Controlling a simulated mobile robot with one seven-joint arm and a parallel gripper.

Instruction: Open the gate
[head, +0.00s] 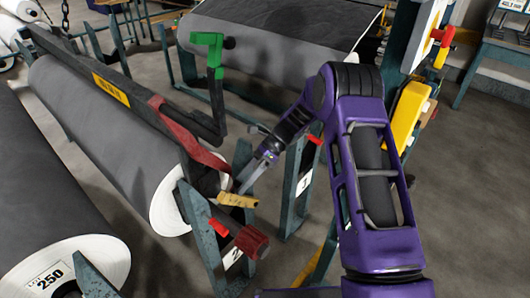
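No part is labelled as the gate, so I cannot tell for certain which piece it is. A teal stand marked 2 (207,245) is at the end of a large grey roll (110,130). It carries a short yellow handle (238,200), a red block (251,241) and a small red tab (219,227). My gripper (246,180) is at the end of my purple arm, pointing down and left, just above the yellow handle. Whether it touches the handle is unclear. Its fingers are small and partly merge with the stand behind, so their opening is unclear.
A dark bar with a yellow label (111,90) and red band (190,135) runs along the roll. A green-topped post (214,72) rises behind. A stand marked 3 (298,185) is right of my gripper. Another roll (40,215) lies lower left.

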